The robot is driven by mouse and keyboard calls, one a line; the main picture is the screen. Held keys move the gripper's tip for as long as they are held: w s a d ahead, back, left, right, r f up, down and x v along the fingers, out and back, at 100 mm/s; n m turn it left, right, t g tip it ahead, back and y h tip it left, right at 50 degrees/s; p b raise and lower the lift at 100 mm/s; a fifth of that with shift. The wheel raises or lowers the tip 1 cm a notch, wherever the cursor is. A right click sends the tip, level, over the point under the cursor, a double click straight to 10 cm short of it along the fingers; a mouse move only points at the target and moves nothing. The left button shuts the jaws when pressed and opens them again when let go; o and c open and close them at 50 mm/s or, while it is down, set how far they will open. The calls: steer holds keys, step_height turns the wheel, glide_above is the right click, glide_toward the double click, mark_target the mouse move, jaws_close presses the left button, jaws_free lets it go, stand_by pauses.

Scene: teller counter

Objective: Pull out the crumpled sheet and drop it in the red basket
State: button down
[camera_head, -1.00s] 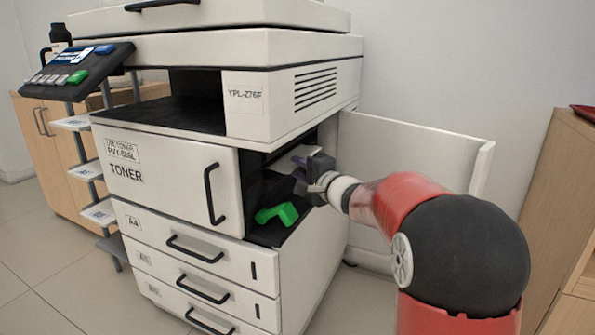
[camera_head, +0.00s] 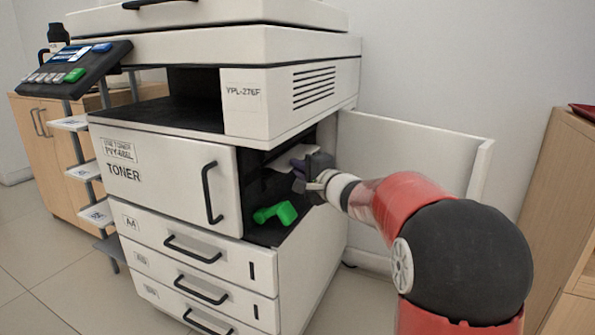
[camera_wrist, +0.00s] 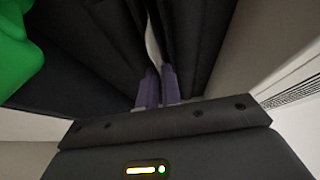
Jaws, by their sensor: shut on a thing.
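The crumpled sheet is a pale, whitish piece (camera_head: 292,155) inside the open side bay of the copier, partly hidden by my gripper. My gripper (camera_head: 298,168) reaches into this bay from the right. In the wrist view its purple-tipped fingers (camera_wrist: 156,88) are close together, shut on the sheet, which shows as a thin pale strip (camera_wrist: 153,42) running up between dark walls. The sheet's far end is hidden. Only a red edge of an object (camera_head: 583,111) shows at the far right, on a wooden cabinet; I cannot tell whether it is the red basket.
A green lever (camera_head: 275,213) sits below my gripper in the bay; green also fills the wrist view's upper left (camera_wrist: 18,50). The opened side door (camera_head: 410,150) stands behind my arm. The toner door (camera_head: 165,180) is shut. A wooden cabinet (camera_head: 550,200) stands at the right.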

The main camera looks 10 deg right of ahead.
steer(key=shift+d, duration=0.1)
steer(key=s+d+b, duration=0.1)
steer(key=s+d, duration=0.7)
steer(key=d, duration=0.2)
steer(key=shift+d, duration=0.4)
stand_by(0.8)
steer(key=shift+a, duration=0.1)
steer(key=s+a+r, duration=0.3)
steer(key=s+a, duration=0.6)
steer(key=s, duration=0.4)
steer(key=shift+a, duration=0.15)
stand_by(0.5)
